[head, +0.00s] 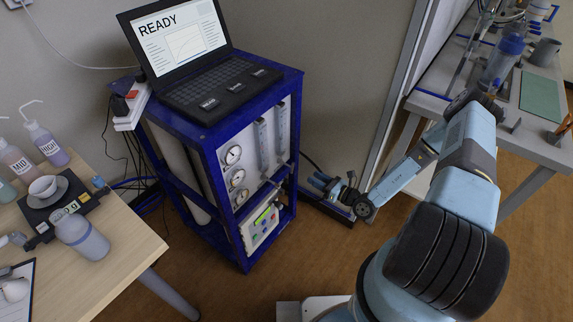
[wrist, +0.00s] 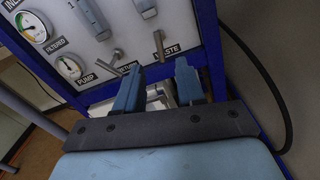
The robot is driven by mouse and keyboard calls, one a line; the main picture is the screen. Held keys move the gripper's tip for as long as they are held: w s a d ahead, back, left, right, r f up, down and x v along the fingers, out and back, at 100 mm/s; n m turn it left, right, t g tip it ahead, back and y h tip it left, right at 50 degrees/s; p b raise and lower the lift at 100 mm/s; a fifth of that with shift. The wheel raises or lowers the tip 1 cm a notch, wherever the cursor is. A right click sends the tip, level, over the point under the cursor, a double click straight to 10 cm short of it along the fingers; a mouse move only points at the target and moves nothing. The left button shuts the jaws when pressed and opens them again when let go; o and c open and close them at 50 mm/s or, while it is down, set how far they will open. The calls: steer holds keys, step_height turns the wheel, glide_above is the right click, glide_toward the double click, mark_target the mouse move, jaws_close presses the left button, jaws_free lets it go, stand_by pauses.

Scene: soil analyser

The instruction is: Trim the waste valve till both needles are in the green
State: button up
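The waste valve (wrist: 158,45) is a small metal lever on the analyser's pale panel, beside its WASTE label, in the wrist view. My gripper (wrist: 158,78) is open, its two blue fingers apart just below the lever with no valve between them. The filtered gauge (wrist: 31,27) and the pump gauge (wrist: 70,67) are at left. Coloured arcs show, but I cannot surely read either needle against the green. In the head view my gripper (head: 322,183) is right of the blue-framed analyser (head: 213,150); the waste valve cannot be made out there.
Another metal lever (wrist: 115,57) sits just left of the waste valve, above a partly hidden label. Two flow tubes (head: 263,143) rise on the panel. A laptop (head: 190,50) reading READY stands on top. A black hose (wrist: 270,75) curves at right. Bare floor lies in front.

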steer(key=x, duration=1.3)
steer(key=shift+w+a, duration=0.2)
steer(key=shift+a, duration=0.05)
jaws_close()
